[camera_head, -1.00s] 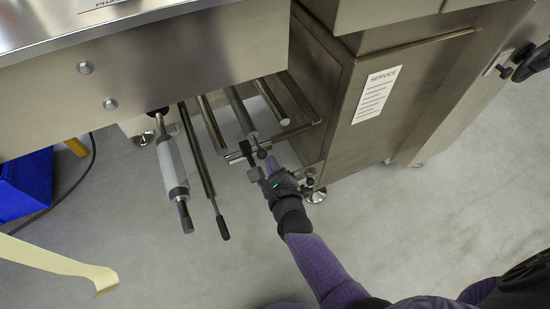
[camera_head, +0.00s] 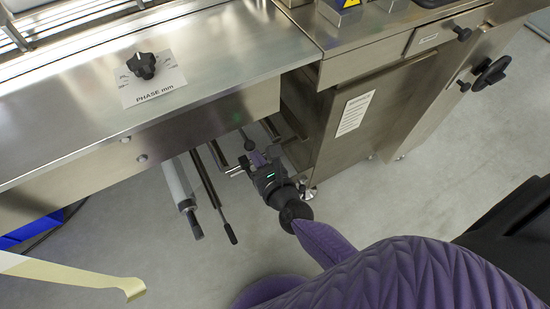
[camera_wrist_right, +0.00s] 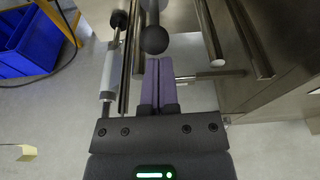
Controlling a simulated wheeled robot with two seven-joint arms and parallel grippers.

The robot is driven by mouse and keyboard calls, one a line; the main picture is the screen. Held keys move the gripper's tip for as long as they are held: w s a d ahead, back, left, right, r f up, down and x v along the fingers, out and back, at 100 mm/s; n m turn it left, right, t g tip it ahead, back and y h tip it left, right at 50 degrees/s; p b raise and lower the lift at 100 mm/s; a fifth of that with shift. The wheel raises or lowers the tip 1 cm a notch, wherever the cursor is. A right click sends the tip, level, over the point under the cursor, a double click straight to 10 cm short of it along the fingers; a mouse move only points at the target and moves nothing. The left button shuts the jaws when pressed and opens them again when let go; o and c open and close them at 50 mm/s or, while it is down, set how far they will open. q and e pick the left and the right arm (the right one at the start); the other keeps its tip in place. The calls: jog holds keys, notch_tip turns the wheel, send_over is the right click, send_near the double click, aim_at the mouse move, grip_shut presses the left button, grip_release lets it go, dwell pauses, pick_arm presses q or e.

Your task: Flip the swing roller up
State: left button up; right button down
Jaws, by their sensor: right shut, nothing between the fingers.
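Under the machine's front panel several rollers and rods hang side by side. A pale roller (camera_head: 176,182) with a dark end is at the left, and a thin dark rod (camera_head: 207,184) with a black grip is beside it. A rod ending in a black ball knob (camera_wrist_right: 155,39) is right at my right gripper's tips in the right wrist view. I cannot tell for certain which one is the swing roller. My right gripper (camera_head: 257,158) is shut and empty, its purple fingers (camera_wrist_right: 158,66) together just below the knob; whether they touch it is unclear. My left gripper is out of view.
The steel panel with a PHASE mm knob (camera_head: 142,65) overhangs the rollers. A cabinet with a service label (camera_head: 355,113) stands close on the right. A blue bin (camera_head: 30,232) and a pale film strip (camera_head: 75,274) are at the left. The floor in front is open.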

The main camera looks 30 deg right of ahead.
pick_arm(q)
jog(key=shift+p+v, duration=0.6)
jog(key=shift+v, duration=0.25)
pick_arm(e)
jog(key=shift+d+r, duration=0.15)
jog(key=shift+r, duration=0.45)
jog(key=shift+d+r, duration=0.15)
jog(key=shift+r, duration=0.45)
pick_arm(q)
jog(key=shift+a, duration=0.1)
pick_arm(e)
jog(key=shift+r, duration=0.1)
jog(key=shift+w, duration=0.1)
